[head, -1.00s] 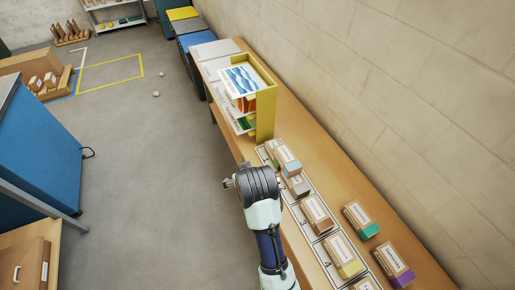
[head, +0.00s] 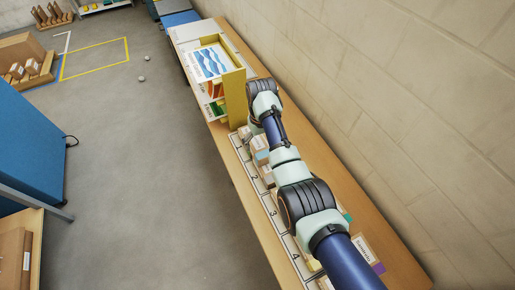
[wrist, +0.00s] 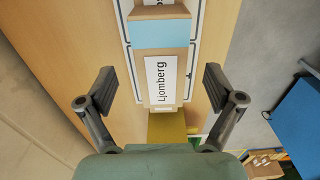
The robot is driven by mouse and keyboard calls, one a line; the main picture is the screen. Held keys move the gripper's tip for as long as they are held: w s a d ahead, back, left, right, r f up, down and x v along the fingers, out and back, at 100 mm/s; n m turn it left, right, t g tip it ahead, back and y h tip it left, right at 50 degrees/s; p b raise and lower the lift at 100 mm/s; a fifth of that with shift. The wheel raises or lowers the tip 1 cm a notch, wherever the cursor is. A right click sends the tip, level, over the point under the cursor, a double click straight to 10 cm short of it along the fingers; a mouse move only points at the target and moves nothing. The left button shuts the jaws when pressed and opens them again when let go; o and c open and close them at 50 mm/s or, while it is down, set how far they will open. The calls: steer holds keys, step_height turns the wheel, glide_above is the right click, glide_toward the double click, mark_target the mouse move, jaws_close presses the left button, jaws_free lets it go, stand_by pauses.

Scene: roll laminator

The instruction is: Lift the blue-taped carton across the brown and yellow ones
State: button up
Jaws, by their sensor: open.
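The blue-taped carton (wrist: 162,78) lies between my open fingers in the wrist view, its white label reading "Ljomberg" and its light blue band toward the top. My gripper (wrist: 160,80) is open, with a gap on both sides of the carton; its height above it is unclear. In the head view the blue-taped carton (head: 260,151) sits in the numbered row beside my arm, and my fingers are hidden. The yellow carton (head: 313,263) shows only as a sliver under my arm.
A yellow-sided rack (head: 235,98) of printed sheets stands just beyond. A purple-banded carton (head: 364,251) lies near the wall side, partly covered by my arm. The bench (head: 405,250) is bare along the wall.

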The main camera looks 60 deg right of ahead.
mark_target(260, 146)
step_height(260, 146, down, 5)
steer(key=shift+w+b, duration=0.1)
steer(key=shift+b, duration=0.75)
steer(key=c, duration=1.3)
step_height(260, 146, up, 20)
steer(key=p, duration=0.8)
steer(key=shift+r, duration=0.1)
steer(key=shift+c, duration=0.2)
